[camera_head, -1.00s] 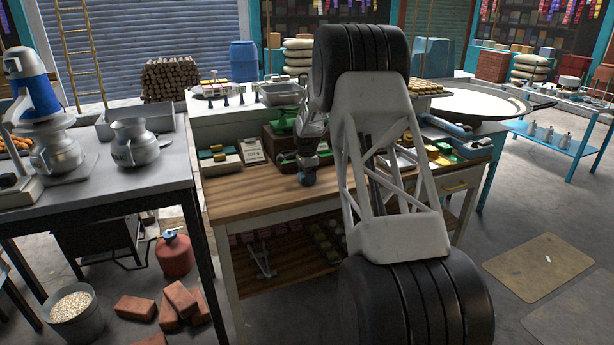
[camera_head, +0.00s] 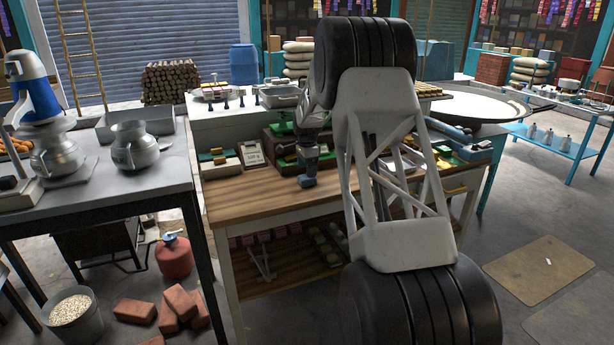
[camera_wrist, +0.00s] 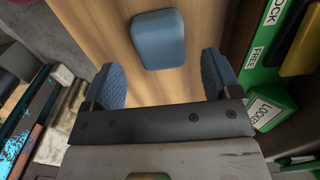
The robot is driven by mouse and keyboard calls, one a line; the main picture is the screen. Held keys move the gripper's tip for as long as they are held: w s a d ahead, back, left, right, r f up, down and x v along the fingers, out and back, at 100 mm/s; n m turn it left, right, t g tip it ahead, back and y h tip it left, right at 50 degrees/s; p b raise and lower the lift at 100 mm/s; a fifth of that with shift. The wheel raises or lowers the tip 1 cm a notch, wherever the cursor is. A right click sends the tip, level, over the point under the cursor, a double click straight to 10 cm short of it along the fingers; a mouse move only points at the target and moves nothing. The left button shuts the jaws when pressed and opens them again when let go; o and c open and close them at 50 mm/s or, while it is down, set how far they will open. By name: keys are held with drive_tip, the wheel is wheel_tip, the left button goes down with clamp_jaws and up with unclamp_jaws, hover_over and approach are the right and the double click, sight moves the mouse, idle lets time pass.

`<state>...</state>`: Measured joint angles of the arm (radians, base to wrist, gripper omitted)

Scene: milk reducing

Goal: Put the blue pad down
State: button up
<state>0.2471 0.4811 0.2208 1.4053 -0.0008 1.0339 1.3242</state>
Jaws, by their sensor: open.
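The blue pad (camera_wrist: 159,40) is a rounded block on the brown wooden bench top (camera_wrist: 110,22), seen in the wrist view just beyond my gripper (camera_wrist: 162,73). My gripper is open, with one blue ribbed finger on each side and an empty gap between them. The pad lies ahead of that gap and appears apart from both fingers. In the head view my gripper (camera_head: 307,180) is low over the wooden bench top (camera_head: 250,193). There I cannot separate the pad from the blue fingers.
A green block labelled LOCKED (camera_wrist: 268,110) and a green FREE/LOCK panel (camera_wrist: 275,45) stand close to my right finger in the wrist view. Trays with green and yellow blocks (camera_head: 220,160) sit at the bench's back left. Bare wood lies left of my gripper.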

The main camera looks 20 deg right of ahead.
wheel_tip(320, 180, up, 7)
drive_tip(key=shift+r, duration=0.2)
idle(0.9)
drive_tip(key=s+a+r+n, duration=0.3)
drive_tip(key=s+a+r, duration=0.2)
drive_tip(key=s, duration=0.6)
drive_tip(key=s+a+r+n+t, duration=0.1)
drive_tip(key=s+a+r+n, duration=0.2)
drive_tip(key=s+a+r, duration=0.5)
drive_tip(key=s+a+r+n, duration=0.1)
drive_tip(key=s+a+n, duration=0.2)
drive_tip(key=s, duration=1)
drive_tip(key=s+a+f+n, duration=0.2)
drive_tip(key=s+n, duration=0.1)
drive_tip(key=s, duration=0.8)
drive_tip(key=s+a+f+n+t, duration=0.1)
drive_tip(key=s+a+f+n, duration=0.1)
drive_tip(key=s, duration=0.9)
drive_tip(key=s+a+f+n, duration=0.3)
drive_tip(key=s, duration=0.8)
drive_tip(key=shift+a+n+t, duration=0.2)
drive_tip(key=shift+n+t, duration=0.1)
drive_tip(key=shift+n, duration=0.1)
drive_tip(key=shift+w, duration=0.1)
